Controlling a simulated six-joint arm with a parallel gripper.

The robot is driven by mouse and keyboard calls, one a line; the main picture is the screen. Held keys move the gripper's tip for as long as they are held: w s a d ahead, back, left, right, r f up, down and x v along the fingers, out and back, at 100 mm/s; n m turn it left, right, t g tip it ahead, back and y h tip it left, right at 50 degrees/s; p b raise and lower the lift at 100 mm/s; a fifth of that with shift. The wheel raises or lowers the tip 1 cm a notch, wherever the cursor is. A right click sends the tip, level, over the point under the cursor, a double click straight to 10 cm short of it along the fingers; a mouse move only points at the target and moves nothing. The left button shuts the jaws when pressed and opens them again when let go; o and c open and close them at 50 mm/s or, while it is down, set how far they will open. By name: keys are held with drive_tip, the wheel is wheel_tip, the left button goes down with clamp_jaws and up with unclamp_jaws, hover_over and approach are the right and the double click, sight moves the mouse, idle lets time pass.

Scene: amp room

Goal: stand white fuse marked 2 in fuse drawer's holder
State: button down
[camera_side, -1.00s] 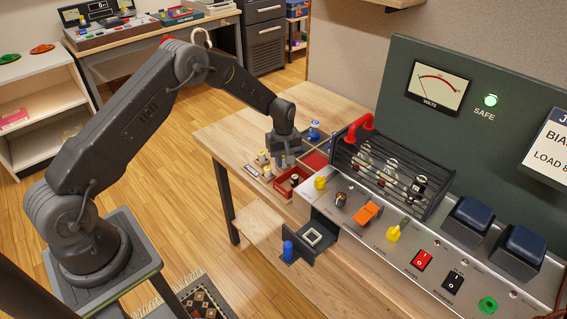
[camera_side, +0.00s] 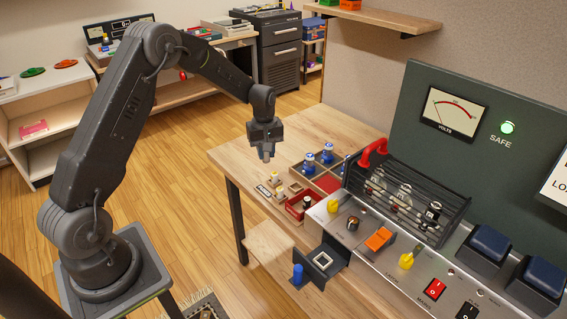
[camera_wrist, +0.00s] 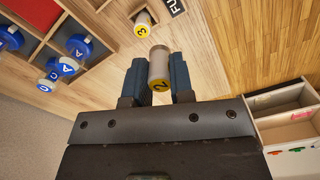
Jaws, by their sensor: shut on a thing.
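My gripper (camera_wrist: 158,82) is shut on the white fuse marked 2 (camera_wrist: 159,66), which has a yellow end band with the number and shows between the two blue-grey fingers in the wrist view. In the side view my gripper (camera_side: 265,155) is in the air above the left part of the wooden bench, and the fuse is hard to make out there. The fuse drawer (camera_side: 318,266) is pulled out at the front of the panel, with a pale square holder (camera_side: 322,260) on it and a blue knob (camera_side: 297,274). The holder looks empty.
A fuse marked 3 (camera_wrist: 142,27) stands on the bench by a label. Blue-topped lettered pieces (camera_side: 327,152) stand in a divided tray near a red bin (camera_side: 300,206). A black cage with a red handle (camera_side: 373,150) rises behind the drawer.

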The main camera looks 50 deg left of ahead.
drive_tip(key=s+a+r, duration=0.1)
approach(323, 263)
drive_tip(key=shift+f, duration=1.5)
drive_tip(key=shift+f, duration=1.6)
idle(0.7)
drive_tip(key=c, duration=0.9)
unclamp_jaws()
drive_tip(key=shift+r, duration=0.1)
